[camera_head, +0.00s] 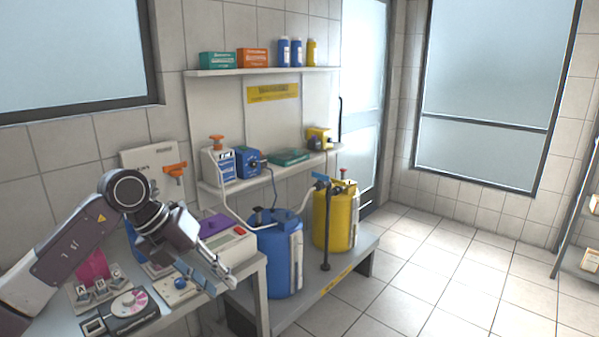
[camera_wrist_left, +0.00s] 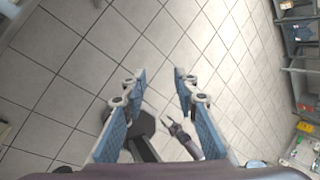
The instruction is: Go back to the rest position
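My left gripper (camera_head: 222,272) hangs in front of the bench, reaching down and to the right past the bench-top devices in the head view.
A bench (camera_head: 262,290) with a purple-topped device (camera_head: 228,240) stands beside the left arm. A blue canister (camera_head: 275,262) and yellow canister (camera_head: 335,220) stand on a low platform (camera_head: 360,255). Shelves (camera_head: 262,72) hang behind. The floor (camera_head: 450,280) at right is clear; a rack (camera_head: 575,225) stands far right.

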